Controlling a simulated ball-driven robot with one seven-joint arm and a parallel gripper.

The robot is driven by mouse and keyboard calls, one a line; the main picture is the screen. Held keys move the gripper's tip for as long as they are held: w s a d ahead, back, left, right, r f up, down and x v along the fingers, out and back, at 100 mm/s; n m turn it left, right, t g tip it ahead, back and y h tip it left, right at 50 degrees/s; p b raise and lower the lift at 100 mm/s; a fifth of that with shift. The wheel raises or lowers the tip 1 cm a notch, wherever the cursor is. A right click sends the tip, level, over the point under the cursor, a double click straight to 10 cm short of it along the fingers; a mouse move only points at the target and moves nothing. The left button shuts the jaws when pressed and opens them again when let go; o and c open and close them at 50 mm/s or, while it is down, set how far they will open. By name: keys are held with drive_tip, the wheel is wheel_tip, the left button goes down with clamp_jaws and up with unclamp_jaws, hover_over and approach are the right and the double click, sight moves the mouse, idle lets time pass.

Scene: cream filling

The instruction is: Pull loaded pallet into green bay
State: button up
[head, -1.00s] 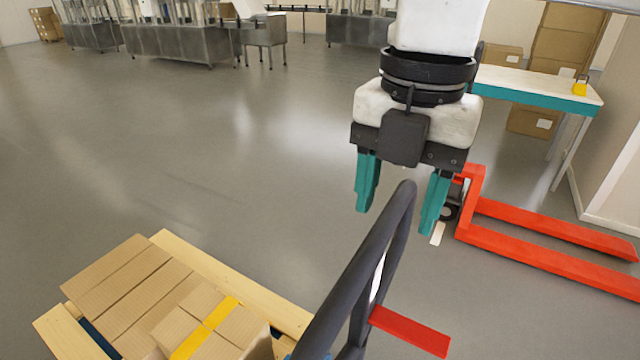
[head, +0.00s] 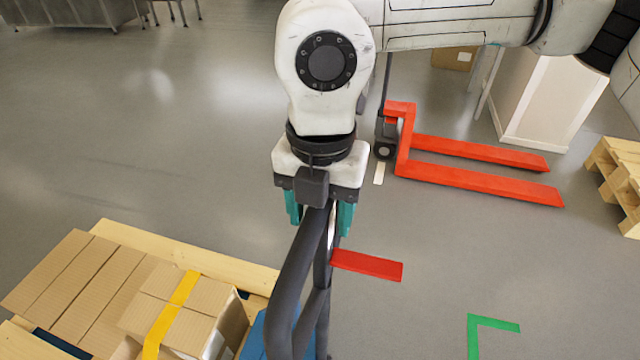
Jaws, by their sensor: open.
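My gripper (head: 319,220) is open, with its teal fingers pointing down on either side of the top of a dark grey handle loop (head: 290,285). A blue part (head: 254,338) shows at the handle's foot. The wooden pallet (head: 250,274) at the lower left carries cardboard boxes (head: 75,288), one with a yellow tape band (head: 170,315). A green corner marking (head: 494,324) lies on the floor at the lower right; the rest of the bay is out of view.
A red pallet truck (head: 480,170) with two forks stands at the upper right. A wooden pallet (head: 622,178) stands at the right edge. A white wall block (head: 548,105) is behind. Open grey floor (head: 150,150) lies at the left and centre.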

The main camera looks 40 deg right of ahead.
drive_tip(key=shift+f, duration=0.2)
clamp_jaws()
idle(0.5)
idle(0.8)
idle(0.6)
idle(1.2)
